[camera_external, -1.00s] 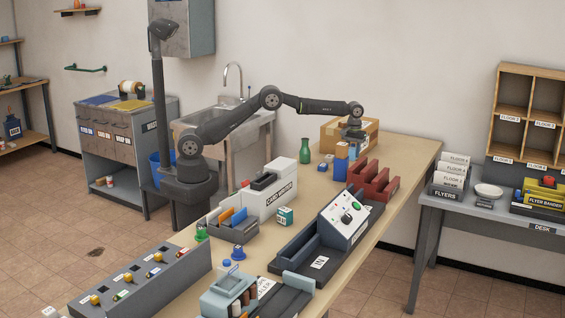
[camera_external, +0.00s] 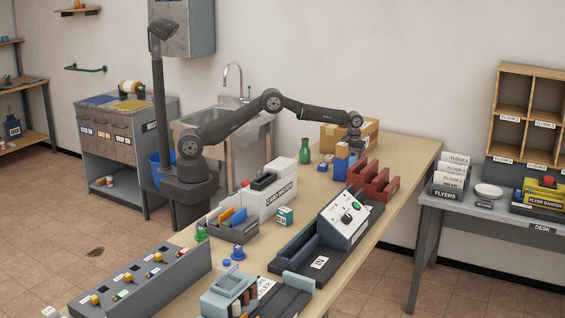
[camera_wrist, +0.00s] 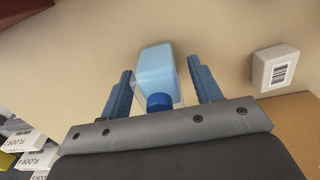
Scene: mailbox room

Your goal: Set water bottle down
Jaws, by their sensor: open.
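The water bottle (camera_wrist: 158,72) shows in the wrist view as a clear, light-blue block shape with a dark blue cap. It stands on the tan table between the two blue fingers of my gripper (camera_wrist: 160,90). The fingers are open, with a visible gap on each side of the bottle. In the external view, my gripper (camera_external: 354,146) is low over the far part of the long table (camera_external: 408,165), in front of the cardboard box. The bottle is hard to make out there.
A white box with a barcode (camera_wrist: 275,68) lies to the right in the wrist view. The cardboard box (camera_external: 333,133) is close behind my gripper. A red slotted rack (camera_external: 374,180) stands in front, and a green vase (camera_external: 304,150) to the left. The far right table end is clear.

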